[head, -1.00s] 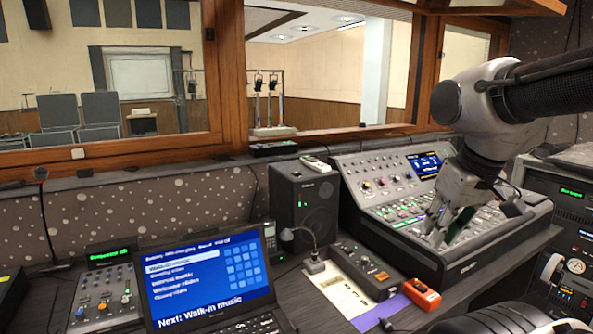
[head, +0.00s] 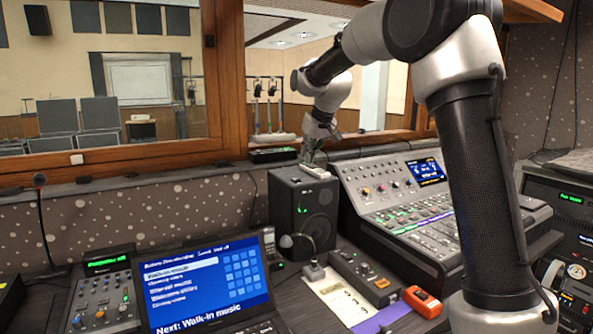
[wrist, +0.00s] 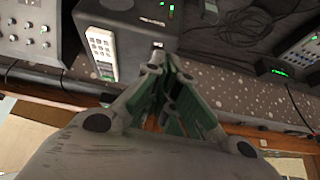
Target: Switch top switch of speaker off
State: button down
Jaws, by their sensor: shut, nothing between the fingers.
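The speaker (head: 305,215) is a black box beside the mixing console, with small green lights on its front. In the wrist view the dark top of the speaker (wrist: 128,20) fills the upper middle. A small pale spot (wrist: 157,44) lies near its edge by my fingertips; I cannot tell if it is the switch. My gripper (head: 308,162) is shut and empty, pointing down above the back of the speaker's top. Its fingers (wrist: 160,62) also show in the wrist view. I cannot tell if they touch anything. The top switch cannot be made out in the head view.
A white remote-like device (head: 315,171) lies by the speaker's top. The mixing console (head: 410,195) stands right of the speaker, the laptop (head: 205,280) in front to the left. The window ledge and wooden frame (head: 225,100) are close behind. An orange device (head: 422,302) sits at front right.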

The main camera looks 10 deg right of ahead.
jog(key=shift+t, duration=0.7)
jog(key=w+r, duration=0.1)
jog(key=r, duration=0.2)
jog(key=w+r, duration=0.1)
jog(key=shift+w+a+r, duration=0.3)
send_over(296, 179)
jog(key=f, duration=0.8)
jog(key=shift+w+f, duration=0.15)
jog(key=shift+w, duration=0.15)
jog(key=shift+s+f, duration=0.15)
jog(key=shift+f, duration=0.45)
jog(key=shift+s+f, duration=0.15)
jog(key=shift+f, duration=1.05)
